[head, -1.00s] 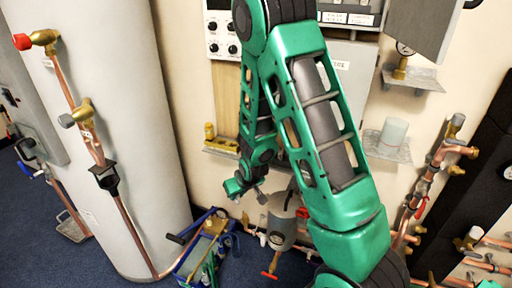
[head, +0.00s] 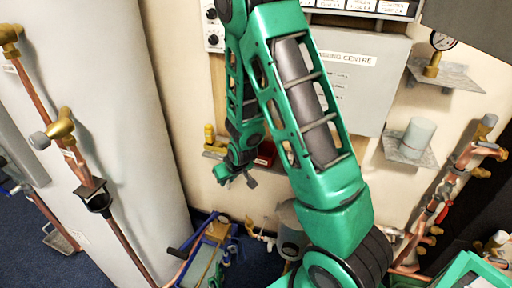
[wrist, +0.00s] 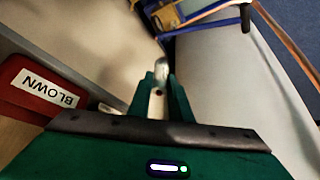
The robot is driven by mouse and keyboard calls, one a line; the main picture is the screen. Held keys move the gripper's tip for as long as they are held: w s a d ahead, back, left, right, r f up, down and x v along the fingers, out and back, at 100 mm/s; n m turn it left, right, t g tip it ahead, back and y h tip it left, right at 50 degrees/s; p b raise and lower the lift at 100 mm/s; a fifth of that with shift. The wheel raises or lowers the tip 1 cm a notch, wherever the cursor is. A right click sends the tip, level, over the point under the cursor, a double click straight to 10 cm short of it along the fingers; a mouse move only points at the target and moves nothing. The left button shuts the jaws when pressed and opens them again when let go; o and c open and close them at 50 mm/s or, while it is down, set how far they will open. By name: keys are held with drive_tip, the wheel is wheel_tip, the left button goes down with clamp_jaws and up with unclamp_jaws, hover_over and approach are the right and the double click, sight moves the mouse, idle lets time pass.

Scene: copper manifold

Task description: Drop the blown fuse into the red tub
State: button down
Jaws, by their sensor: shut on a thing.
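My gripper (wrist: 158,88) is shut on the blown fuse (wrist: 161,69), a small pale, shiny cylinder whose end sticks out past the green fingers in the wrist view. The red tub (wrist: 30,92), with a white "BLOWN" label, is to the left of the fingers in that view, and the fuse is apart from it. In the head view my gripper (head: 236,178) hangs low in front of the wall, a little left of and below the red tub (head: 266,153). My arm partly hides the tub there, and the fuse cannot be made out.
A small shelf (head: 213,152) with brass fittings is on the wall beside the tub. A large pale cylinder (head: 130,130) with copper pipes stands at left. A blue-framed rack (head: 205,262) is on the floor below. Wall shelves (head: 440,75) and pipework are at right.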

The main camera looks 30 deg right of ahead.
drive_tip(key=shift+w+a, duration=0.1)
drive_tip(key=shift+a, duration=0.05)
drive_tip(key=shift+w+r, duration=0.15)
drive_tip(key=shift+r, duration=0.15)
drive_tip(key=d+r+m+g+h, duration=0.1)
drive_tip(key=d+r+m+h, duration=0.2)
drive_tip(key=r, duration=0.6)
drive_tip(key=d+r+m+g+h, duration=0.1)
drive_tip(key=d+r+m, duration=0.2)
drive_tip(key=r+m, duration=0.5)
drive_tip(key=n, duration=0.2)
approach(262, 153)
drive_tip(key=shift+w+d+f, duration=0.15)
drive_tip(key=shift+d+f, duration=0.45)
drive_tip(key=shift+d, duration=0.1)
drive_tip(key=shift+f, duration=0.6)
drive_tip(key=c, duration=1.6)
unclamp_jaws()
